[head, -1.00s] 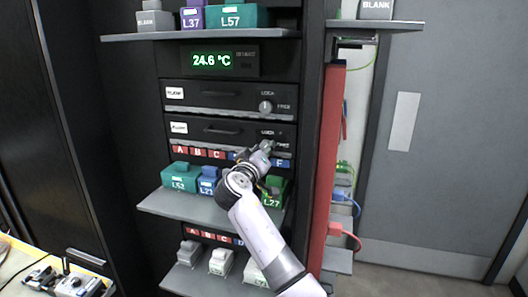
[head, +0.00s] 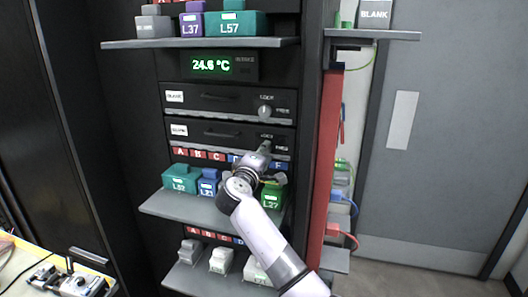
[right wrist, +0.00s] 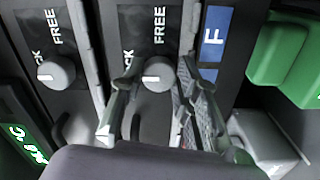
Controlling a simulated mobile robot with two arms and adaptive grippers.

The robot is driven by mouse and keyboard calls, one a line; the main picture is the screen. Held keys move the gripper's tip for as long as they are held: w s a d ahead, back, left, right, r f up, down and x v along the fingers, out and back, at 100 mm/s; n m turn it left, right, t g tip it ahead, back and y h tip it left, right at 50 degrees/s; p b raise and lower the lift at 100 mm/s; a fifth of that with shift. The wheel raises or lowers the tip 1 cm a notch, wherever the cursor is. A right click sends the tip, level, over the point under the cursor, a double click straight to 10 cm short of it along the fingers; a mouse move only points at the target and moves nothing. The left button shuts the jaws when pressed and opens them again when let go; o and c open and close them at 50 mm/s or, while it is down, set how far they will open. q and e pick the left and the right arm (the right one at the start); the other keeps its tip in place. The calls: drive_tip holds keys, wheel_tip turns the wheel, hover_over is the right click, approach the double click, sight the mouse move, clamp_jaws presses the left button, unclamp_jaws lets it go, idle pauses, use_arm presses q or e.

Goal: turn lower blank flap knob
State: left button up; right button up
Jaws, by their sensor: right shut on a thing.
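The lower blank flap (head: 225,134) is a black drawer-like front with a white label and a handle, below a matching upper flap. Its round grey knob (right wrist: 157,75) sits between the fingers of my right gripper (right wrist: 159,80) in the right wrist view, which is shut on it. In that view the knob's white mark points roughly the same way as on the upper knob. In the head view my right gripper (head: 265,148) reaches up to the flap's right end and mostly hides the lower knob. My left gripper is not in view.
The upper flap's knob (head: 265,111) is close above; it also shows in the right wrist view (right wrist: 55,73). A shelf (head: 160,207) with teal, blue and green L27 (head: 272,196) blocks lies just below. A red vertical panel (head: 324,150) stands to the right.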

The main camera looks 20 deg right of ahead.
idle(0.5)
drive_tip(key=o, duration=1.1)
drive_tip(key=shift+a, duration=0.15)
drive_tip(key=shift+o, duration=0.4)
drive_tip(key=v, duration=1.2)
